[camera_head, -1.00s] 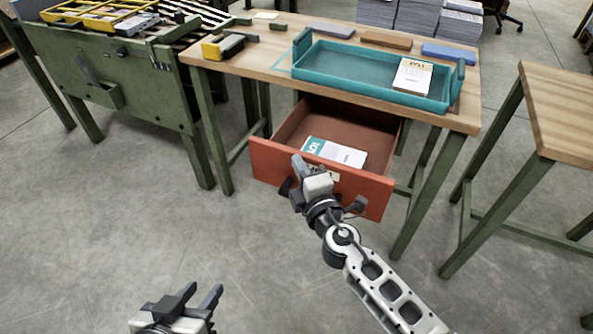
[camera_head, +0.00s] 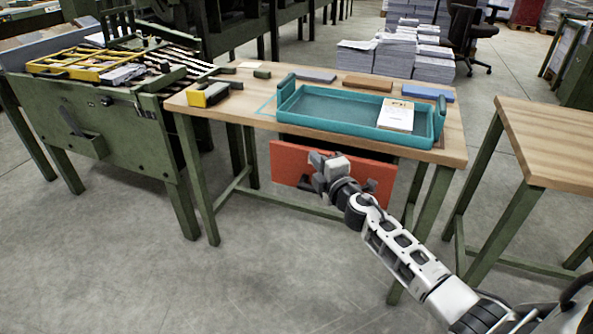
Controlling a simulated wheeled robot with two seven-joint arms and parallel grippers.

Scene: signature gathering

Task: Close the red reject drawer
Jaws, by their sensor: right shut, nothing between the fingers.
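The red reject drawer (camera_head: 288,162) sits under the wooden table. Its front panel shows below the table's front edge, with a dark strip above it. Its inside and contents are hidden, and I cannot tell whether it is fully flush. My right gripper (camera_head: 318,168) is shut and empty, with its tips at the middle of the drawer front, seemingly against it. My right wrist hides part of the panel. My left gripper is out of view.
On the table (camera_head: 255,118) stands a teal tray (camera_head: 345,127) holding a white booklet (camera_head: 396,114). A yellow-and-black tool (camera_head: 208,94) lies at the left. A green workbench (camera_head: 125,135) stands left and another wooden table (camera_head: 550,140) right. The floor in front is clear.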

